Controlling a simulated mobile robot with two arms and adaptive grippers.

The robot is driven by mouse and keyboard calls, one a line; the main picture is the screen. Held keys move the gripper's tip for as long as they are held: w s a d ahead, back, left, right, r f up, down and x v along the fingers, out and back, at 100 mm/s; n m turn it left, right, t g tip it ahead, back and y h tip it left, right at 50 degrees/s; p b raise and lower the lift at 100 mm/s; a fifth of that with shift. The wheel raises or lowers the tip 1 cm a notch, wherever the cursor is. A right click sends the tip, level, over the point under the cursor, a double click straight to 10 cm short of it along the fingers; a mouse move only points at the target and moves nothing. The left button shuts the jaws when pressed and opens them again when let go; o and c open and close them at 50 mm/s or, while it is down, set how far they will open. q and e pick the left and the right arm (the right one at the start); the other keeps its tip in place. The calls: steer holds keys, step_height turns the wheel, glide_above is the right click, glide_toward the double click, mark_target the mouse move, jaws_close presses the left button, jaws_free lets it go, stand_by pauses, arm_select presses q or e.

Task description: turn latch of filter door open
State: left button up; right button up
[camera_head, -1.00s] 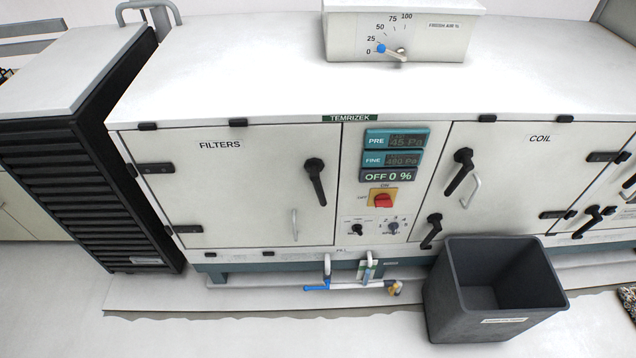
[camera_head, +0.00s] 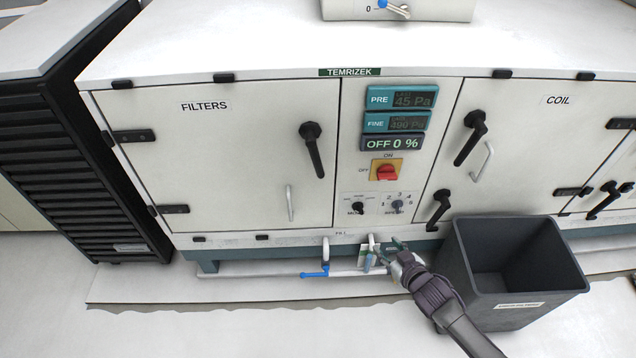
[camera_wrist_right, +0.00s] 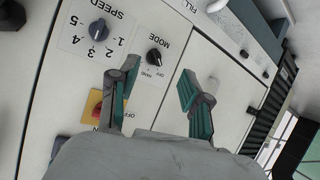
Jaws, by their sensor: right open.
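The filter door (camera_head: 220,170), labelled FILTERS, is closed on the left part of the white cabinet. Its black latch (camera_head: 312,150) sits near the door's upper right edge, with the lever hanging downward and slightly right. A pale handle (camera_head: 290,203) is below it. My right gripper (camera_head: 386,250) is low in front of the cabinet, below the control panel and apart from the latch. In the right wrist view the gripper (camera_wrist_right: 160,105) is open with nothing between its fingers, facing the panel. My left gripper is not in view.
A dark grey bin (camera_head: 510,270) stands on the floor beside my right arm. The panel has a red switch (camera_head: 387,171) and knobs. A pipe with a blue valve (camera_head: 318,272) runs low along the cabinet. The coil door (camera_head: 530,150) is to the right. Floor at front left is clear.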

steer(key=w+a+r+n+t+y+b, duration=0.1)
steer(key=w+a+r+y+b, duration=0.15)
steer(key=r, duration=0.25)
steer(key=w+a+r+n+t+y+b, duration=0.1)
steer(key=a+r, duration=0.3)
steer(key=r, duration=0.2)
steer(key=n+y+b, duration=0.2)
steer(key=y, duration=0.1)
glide_toward(321, 167)
steer(key=b+x, duration=0.1)
steer(key=x, duration=0.9)
steer(key=shift+w+a+b, duration=0.15)
steer(key=shift+a+b, duration=0.05)
steer(key=shift+b, duration=0.15)
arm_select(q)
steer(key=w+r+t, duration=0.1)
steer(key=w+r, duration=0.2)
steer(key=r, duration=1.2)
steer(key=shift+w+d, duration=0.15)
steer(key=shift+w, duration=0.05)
arm_select(e)
steer(key=shift+w+a, duration=0.15)
steer(key=shift+w, duration=0.1)
steer(key=shift+c, duration=0.3)
jaws_close()
